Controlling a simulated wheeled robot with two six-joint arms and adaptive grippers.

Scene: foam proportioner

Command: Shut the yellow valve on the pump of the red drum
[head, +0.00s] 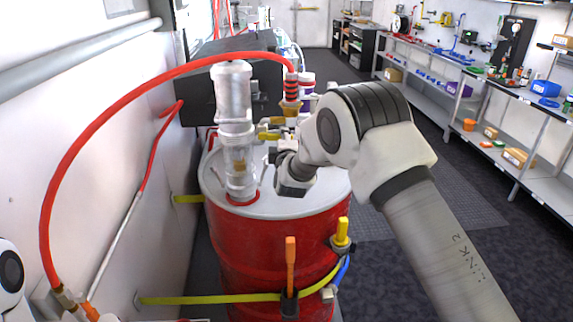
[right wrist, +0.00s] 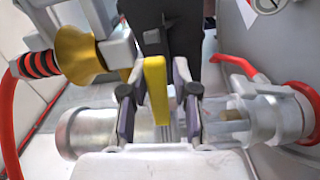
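The red drum (head: 265,240) stands upright in the head view with a grey lid. The pump (head: 235,100), a pale cylinder with a clear lower part, rises from the lid. The yellow valve (head: 269,135) is beside the pump, partly hidden by my right arm. In the right wrist view the yellow valve's handle (right wrist: 156,88) stands between the two fingers of my right gripper (right wrist: 157,108). The fingers are apart, with a narrow gap showing on each side of the handle. My left gripper is out of view; only part of my left arm shows at the left edge.
A red hose (head: 110,108) arcs from the pump's fitting to the left wall. A yellow strap (head: 210,299) rings the drum, with an orange-handled tool (head: 291,262) at its front. Shelves (head: 480,95) line the right wall. The dark floor between is clear.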

